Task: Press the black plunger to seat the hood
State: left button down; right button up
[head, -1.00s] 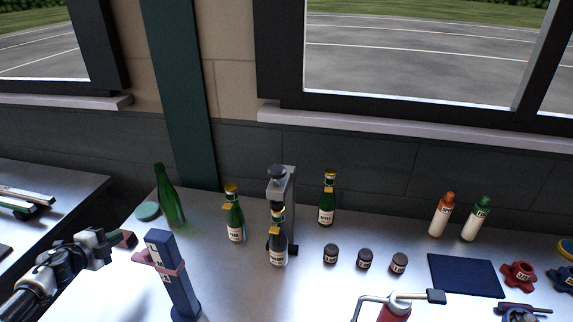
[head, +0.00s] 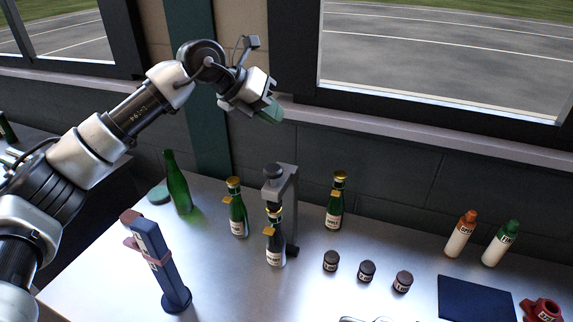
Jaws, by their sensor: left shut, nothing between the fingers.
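The black plunger (head: 273,171) tops a grey press stand (head: 291,200) in the middle of the table. A dark green bottle (head: 275,250) with a gold hood (head: 274,212) and a pale label stands upright below the plunger, in front of the stand. I cannot tell how far down the hood sits. My left gripper (head: 270,112) is shut and empty, raised in front of the window sill. In the picture it is above the plunger and apart from it. My right gripper is not in view.
Gold-topped bottles stand left (head: 237,212) and right (head: 336,205) of the press. A plain green bottle (head: 178,185) and a blue post (head: 160,265) are at the left. Three dark jars (head: 367,271), two squeeze bottles (head: 460,237) and a navy mat (head: 475,303) are at the right.

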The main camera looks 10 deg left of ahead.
aim_at(271, 167)
pick_arm(q)
jog(key=f+b, duration=0.2)
jog(key=f, duration=0.1)
jog(key=f+b, duration=0.1)
jog(key=f, duration=0.1)
jog(key=f+b, duration=0.2)
jog(key=f, duration=0.1)
jog(key=shift+s+a+f+b, duration=0.1)
jog(key=shift+a+f+b, duration=0.15)
jog(key=shift+f+b, duration=0.1)
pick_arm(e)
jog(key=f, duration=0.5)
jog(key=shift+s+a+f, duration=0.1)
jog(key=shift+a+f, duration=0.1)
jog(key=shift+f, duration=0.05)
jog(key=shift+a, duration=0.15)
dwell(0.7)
pick_arm(q)
jog(key=shift+f, duration=0.1)
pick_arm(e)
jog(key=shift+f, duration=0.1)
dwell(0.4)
pick_arm(q)
jog(key=shift+f+b, duration=0.25)
jog(key=shift+b, duration=0.05)
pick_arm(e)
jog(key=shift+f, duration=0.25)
